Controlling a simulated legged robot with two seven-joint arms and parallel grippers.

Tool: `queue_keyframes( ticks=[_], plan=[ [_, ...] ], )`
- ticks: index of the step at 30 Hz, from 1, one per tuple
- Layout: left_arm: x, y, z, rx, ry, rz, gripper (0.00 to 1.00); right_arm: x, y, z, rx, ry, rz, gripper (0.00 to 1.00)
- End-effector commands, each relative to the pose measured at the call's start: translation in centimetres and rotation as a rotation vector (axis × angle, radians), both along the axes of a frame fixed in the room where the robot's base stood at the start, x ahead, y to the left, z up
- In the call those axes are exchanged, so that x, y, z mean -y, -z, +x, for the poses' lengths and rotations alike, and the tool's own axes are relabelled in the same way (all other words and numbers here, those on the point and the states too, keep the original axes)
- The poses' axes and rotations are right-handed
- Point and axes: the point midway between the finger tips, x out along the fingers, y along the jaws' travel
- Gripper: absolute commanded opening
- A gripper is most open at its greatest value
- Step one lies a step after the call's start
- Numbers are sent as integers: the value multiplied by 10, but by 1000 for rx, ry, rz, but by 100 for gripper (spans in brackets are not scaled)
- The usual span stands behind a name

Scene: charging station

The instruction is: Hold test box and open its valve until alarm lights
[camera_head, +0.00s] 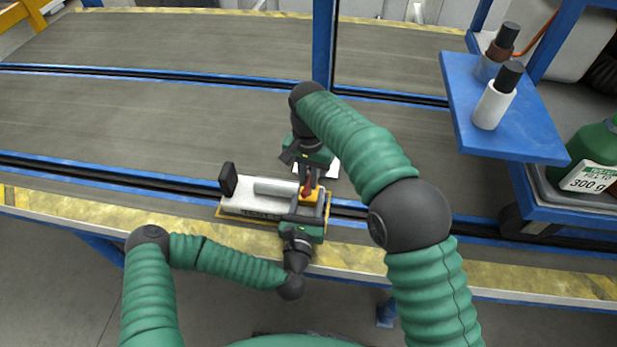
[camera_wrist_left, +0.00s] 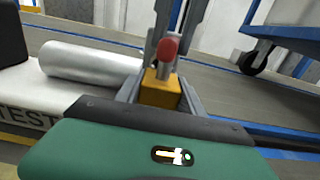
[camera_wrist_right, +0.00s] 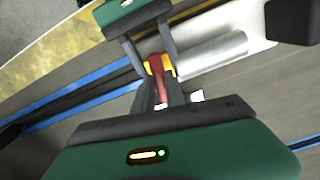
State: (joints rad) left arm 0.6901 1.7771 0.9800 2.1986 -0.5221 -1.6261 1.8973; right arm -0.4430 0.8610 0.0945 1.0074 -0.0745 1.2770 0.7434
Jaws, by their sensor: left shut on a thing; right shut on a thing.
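The test box (camera_head: 250,208) lies on the conveyor's near edge, a white base with TEST lettering, a silver cylinder (camera_head: 276,187) and a dark upright block (camera_head: 228,179) at its left end. No lit lamp shows on the dark block. My left gripper (camera_head: 301,212) is shut on the yellow block (camera_wrist_left: 160,91) at the box's right end, one finger on each side. My right gripper (camera_head: 309,177) reaches down from the far side and is shut on the red valve handle (camera_wrist_right: 157,78) above that block. The fingers partly hide the handle.
A blue post (camera_head: 324,45) stands behind the arms. At the right, a blue shelf (camera_head: 535,130) bears two capped containers (camera_head: 494,103), with a green bottle (camera_head: 597,150) below it. The conveyor (camera_head: 110,125) left of the box is clear.

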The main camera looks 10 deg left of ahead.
Motion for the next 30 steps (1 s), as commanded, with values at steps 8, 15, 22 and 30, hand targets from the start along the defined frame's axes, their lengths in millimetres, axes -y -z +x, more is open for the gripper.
queue_keyframes(
  ticks=[8,15,22,30],
  plan=[
    [1,0,-1,0,4,-1,0,0,-1,1,5,-9,2,0],
    [2,0,-1,-1,4,-1,0,0,-1,1,4,-8,1,26],
    [1,0,-1,-1,3,-1,0,0,0,1,2,-8,1,38],
    [1,0,0,-1,2,-1,0,0,-12,1,3,-8,1,38]
  ],
)
